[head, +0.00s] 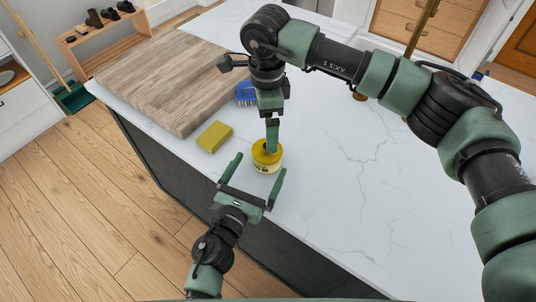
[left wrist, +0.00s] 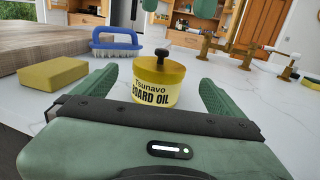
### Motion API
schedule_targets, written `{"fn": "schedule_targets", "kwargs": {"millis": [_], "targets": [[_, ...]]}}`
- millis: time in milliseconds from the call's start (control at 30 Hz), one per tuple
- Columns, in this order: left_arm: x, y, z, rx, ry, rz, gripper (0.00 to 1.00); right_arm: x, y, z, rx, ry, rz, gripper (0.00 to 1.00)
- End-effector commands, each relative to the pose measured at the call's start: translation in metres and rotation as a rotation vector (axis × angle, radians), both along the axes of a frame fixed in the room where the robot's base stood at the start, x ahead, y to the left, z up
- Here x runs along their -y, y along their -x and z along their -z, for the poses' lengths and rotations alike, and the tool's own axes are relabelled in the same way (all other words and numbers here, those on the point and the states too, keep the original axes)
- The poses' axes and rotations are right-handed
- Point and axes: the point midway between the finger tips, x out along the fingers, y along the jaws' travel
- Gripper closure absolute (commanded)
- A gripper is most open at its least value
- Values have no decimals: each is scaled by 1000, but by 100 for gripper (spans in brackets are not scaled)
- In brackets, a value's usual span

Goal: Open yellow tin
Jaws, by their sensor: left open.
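The yellow tin (head: 267,164) stands upright on the white marble counter. In the left wrist view the tin (left wrist: 157,88) shows its "BOARD OIL" label and a yellow lid (left wrist: 159,70) with a black knob (left wrist: 162,53) on top; the lid is on. My left gripper (head: 259,165) is open, its green fingers spread to either side of the tin's near part, with gaps visible. My right gripper (head: 271,140) points down over the lid.
A yellow sponge (head: 214,136) lies left of the tin. A blue brush (head: 246,93) and a large wooden board (head: 165,80) are behind it. A brass tap (left wrist: 235,50) stands farther back. The counter right of the tin is clear; its front edge is close.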

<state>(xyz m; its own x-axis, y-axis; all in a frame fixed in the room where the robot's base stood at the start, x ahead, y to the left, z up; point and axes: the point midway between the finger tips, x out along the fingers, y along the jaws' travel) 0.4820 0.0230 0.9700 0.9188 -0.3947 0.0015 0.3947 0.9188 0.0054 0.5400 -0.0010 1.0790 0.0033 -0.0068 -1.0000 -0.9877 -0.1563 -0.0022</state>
Motion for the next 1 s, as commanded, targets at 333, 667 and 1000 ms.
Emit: {"fn": "schedule_targets", "kwargs": {"millis": [333,667,1000], "targets": [[20,-49,-1,1,4,-2,0,-1,1,0,-2,-5,0,2],[27,-66,-1,-2,5,-3,0,-1,1,0,-2,-6,0,2],[27,-65,0,-3,4,-4,44,-1,1,0,-2,-7,0,2]]}}
